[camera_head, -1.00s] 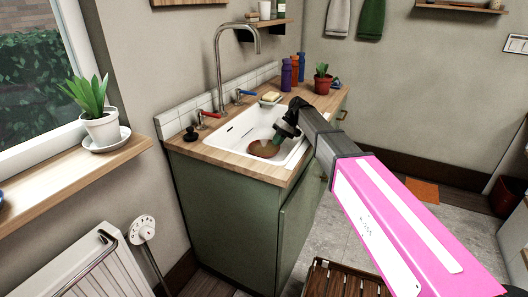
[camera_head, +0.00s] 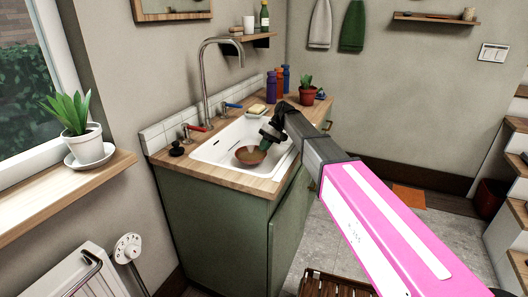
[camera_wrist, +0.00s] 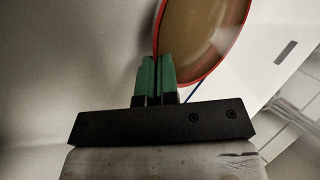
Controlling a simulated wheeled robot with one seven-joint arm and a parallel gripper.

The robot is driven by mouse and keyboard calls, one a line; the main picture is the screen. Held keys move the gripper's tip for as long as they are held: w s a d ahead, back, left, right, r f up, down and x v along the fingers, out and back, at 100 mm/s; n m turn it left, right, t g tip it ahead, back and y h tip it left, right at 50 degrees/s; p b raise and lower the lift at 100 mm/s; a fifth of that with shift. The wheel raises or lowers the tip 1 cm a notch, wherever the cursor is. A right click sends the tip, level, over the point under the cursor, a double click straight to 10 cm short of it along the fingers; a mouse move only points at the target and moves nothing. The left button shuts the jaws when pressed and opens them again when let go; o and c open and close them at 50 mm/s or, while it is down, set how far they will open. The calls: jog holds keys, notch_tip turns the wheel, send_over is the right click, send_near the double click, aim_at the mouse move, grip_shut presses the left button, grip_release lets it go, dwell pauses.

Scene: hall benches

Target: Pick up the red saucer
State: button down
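The red saucer (camera_head: 250,156) is in the white sink basin (camera_head: 211,149) in the head view. It has a brown inner face and a red rim, and it looks tilted. In the wrist view the saucer (camera_wrist: 195,35) stands beyond the fingertips, its rim reaching them. My gripper (camera_head: 265,147) comes into the basin from the right. Its green fingers (camera_wrist: 157,62) are close together in the wrist view, shut on the saucer's edge. Whether the saucer touches the basin floor cannot be told.
The curved tap (camera_head: 204,80) rises behind the basin, with red (camera_head: 195,128) and blue (camera_head: 232,106) handles. A yellow sponge (camera_head: 258,109), several bottles (camera_head: 278,84) and a potted plant (camera_head: 306,95) stand on the wooden counter (camera_head: 240,183). The basin's front left is clear.

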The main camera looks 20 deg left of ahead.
notch_tip(320, 180, up, 7)
jog(key=shift+f, duration=0.2)
dwell(0.6)
jog(key=shift+r, duration=0.1)
jog(key=shift+r, duration=0.1)
